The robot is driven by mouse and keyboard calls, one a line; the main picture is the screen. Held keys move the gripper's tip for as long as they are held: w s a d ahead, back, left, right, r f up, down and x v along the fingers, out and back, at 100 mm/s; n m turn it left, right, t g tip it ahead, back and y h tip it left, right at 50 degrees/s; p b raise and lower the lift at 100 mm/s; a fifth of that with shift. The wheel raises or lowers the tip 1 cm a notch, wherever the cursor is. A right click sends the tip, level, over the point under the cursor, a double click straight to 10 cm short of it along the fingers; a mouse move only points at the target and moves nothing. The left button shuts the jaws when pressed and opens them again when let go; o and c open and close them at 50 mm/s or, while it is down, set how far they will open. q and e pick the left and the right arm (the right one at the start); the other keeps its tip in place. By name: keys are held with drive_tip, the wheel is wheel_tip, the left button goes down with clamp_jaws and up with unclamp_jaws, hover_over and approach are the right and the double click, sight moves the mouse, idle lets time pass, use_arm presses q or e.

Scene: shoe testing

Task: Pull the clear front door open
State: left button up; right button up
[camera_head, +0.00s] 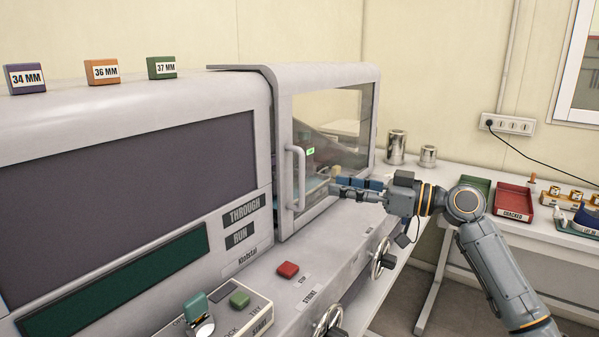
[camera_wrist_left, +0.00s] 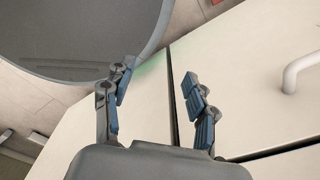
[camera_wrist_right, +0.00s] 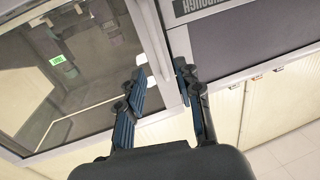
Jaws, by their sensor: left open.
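The clear front door (camera_head: 340,121) is a see-through pane in a light grey frame on the machine. It looks shut. Its pale upright bar handle (camera_head: 298,178) is on the frame's left side. My right gripper (camera_head: 334,190) is in front of the door, a little right of the handle and apparently apart from it. In the right wrist view its fingers (camera_wrist_right: 161,75) are spread, with the pale door frame beyond them. The clear pane (camera_wrist_right: 75,80) fills that view's left. My left gripper (camera_wrist_left: 155,75) is open and empty in the left wrist view, and out of the head view.
Below the door is a ledge with a red button (camera_head: 288,269) and handwheels (camera_head: 383,257). A control box with a green button (camera_head: 239,299) stands nearer. Metal cans (camera_head: 396,147) and a red tray (camera_head: 513,201) are on the right-hand table.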

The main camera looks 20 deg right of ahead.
drive_tip(key=p, duration=0.3)
hover_over(302, 204)
drive_tip(key=d, duration=0.1)
drive_tip(key=shift+w+a+f+p, duration=0.15)
drive_tip(key=shift+w+a+p, duration=0.2)
drive_tip(key=shift+w+a, duration=0.1)
drive_tip(key=shift+s, duration=0.1)
drive_tip(key=shift+c, duration=0.4)
clamp_jaws()
